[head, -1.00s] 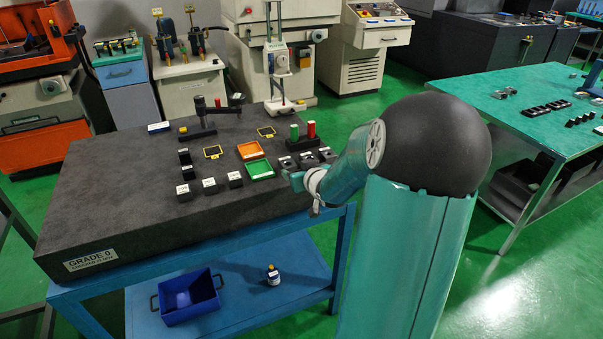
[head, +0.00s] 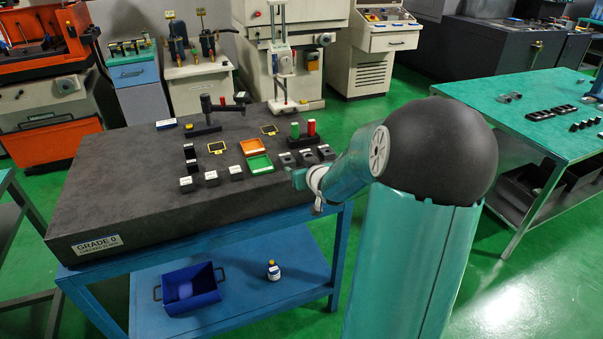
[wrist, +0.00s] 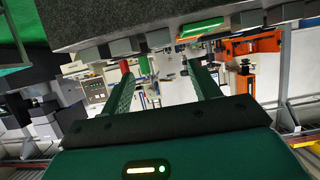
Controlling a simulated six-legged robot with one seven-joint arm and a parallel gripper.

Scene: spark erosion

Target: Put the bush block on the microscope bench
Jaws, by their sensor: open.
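Several small dark blocks with pale tops stand on a dark granite plate (head: 130,215) in the head view. One group (head: 210,178) is at the front middle, another (head: 306,157) at the right beside my wrist. I cannot tell which is the bush block. I cannot tell for sure which surface is the microscope bench; a green-topped table (head: 480,110) stands at the right. My gripper (wrist: 159,70) is open, with nothing between its fingers. The wrist picture is upside down, with the plate's edge and dark blocks (wrist: 125,46) beyond the fingers. In the head view my forearm largely hides the gripper.
An orange tray (head: 254,146), a green tray (head: 259,165), a dark stand (head: 205,118) and red and green cylinders (head: 311,127) crowd the plate. A blue bin (head: 190,290) and a bottle (head: 273,270) sit on the shelf below.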

